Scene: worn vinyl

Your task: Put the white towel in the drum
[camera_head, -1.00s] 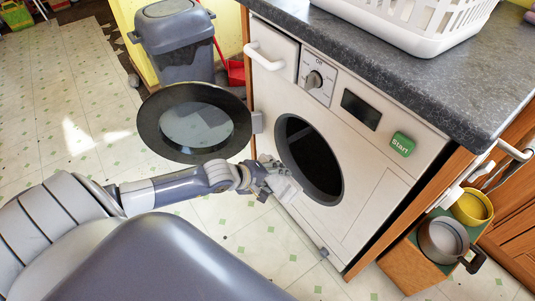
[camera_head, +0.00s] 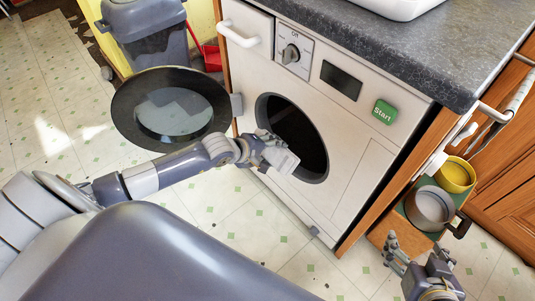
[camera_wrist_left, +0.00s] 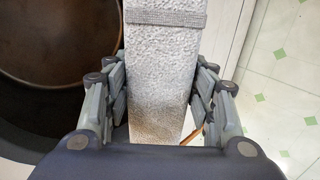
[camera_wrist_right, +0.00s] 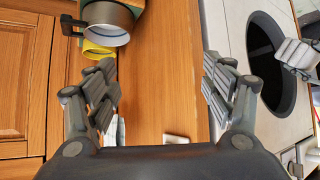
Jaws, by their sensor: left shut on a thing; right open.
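The white towel (camera_wrist_left: 160,65) is a folded, fluffy strip with a grey band. My left gripper (camera_head: 265,155) is shut on it; in the left wrist view its fingers lie on both sides of the towel. In the head view the towel (camera_head: 284,161) is in front of the lower left rim of the drum opening (camera_head: 300,130). I cannot tell whether its tip is past the rim. The drum inside is dark. The round door (camera_head: 172,112) stands open to the left. My right gripper (camera_head: 415,256) is open and empty at lower right, beside the wooden cabinet side.
The washing machine (camera_head: 350,170) sits under a dark worktop (camera_head: 450,60) with a white basket (camera_head: 395,6) on it. A pot (camera_head: 428,208) and a yellow pot (camera_head: 455,175) stand at right. A grey bin (camera_head: 150,35) is behind the door. Floor in front is clear.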

